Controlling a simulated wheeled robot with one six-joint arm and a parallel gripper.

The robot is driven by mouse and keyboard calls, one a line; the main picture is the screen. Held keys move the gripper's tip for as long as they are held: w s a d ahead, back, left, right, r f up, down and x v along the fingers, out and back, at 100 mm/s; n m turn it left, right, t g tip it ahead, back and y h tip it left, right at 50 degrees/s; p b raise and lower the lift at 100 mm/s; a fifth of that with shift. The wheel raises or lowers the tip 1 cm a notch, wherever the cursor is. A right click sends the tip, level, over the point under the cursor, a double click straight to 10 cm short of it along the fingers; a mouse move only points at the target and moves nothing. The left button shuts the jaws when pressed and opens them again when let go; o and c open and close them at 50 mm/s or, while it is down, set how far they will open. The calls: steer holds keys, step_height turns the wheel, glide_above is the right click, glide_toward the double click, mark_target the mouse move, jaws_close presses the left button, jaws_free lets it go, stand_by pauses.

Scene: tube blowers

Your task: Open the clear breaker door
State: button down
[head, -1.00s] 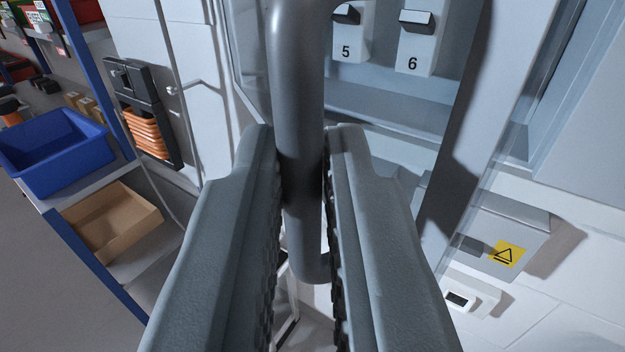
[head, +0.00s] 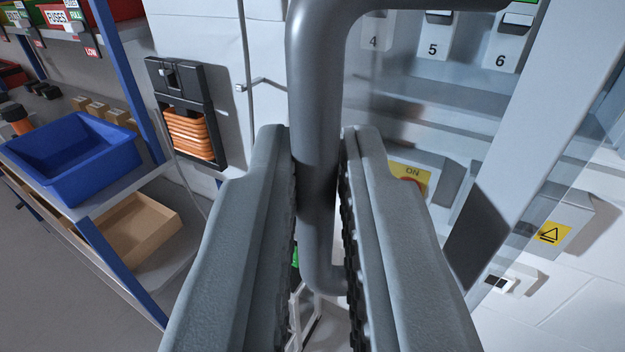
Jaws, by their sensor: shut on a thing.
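My gripper (head: 318,150) is shut on a thick grey bar handle (head: 316,60), with one finger on each side of its upright part. The handle's top bends right, and its lower end bends right behind my right finger. Breakers numbered 4, 5 (head: 433,45) and 6 (head: 500,50) show in the grey cabinet behind the handle. Breaker 4 looks paler, as if seen through a clear pane. The outline of the clear door is hard to make out, so how far it stands open cannot be told. My fingers hide part of the cabinet's lower area.
A yellow ON label (head: 410,175) with a red part sits lower in the cabinet. A grey post (head: 545,120) and a box with a yellow warning label (head: 553,233) are at right. Left are a shelf with a blue bin (head: 75,155), a cardboard tray (head: 135,232) and an orange coil (head: 190,135).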

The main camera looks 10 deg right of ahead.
steer(key=w+a+m+g+h, duration=0.3)
steer(key=w+a+m+h, duration=0.2)
steer(key=a, duration=0.7)
steer(key=shift+w+a+h, duration=0.15)
steer(key=shift+w+h, duration=0.3)
steer(key=shift+h, duration=0.65)
steer(key=c, duration=1.5)
jaws_free()
steer(key=v, duration=1.7)
steer(key=shift+a, duration=0.2)
steer(key=shift+r, duration=0.15)
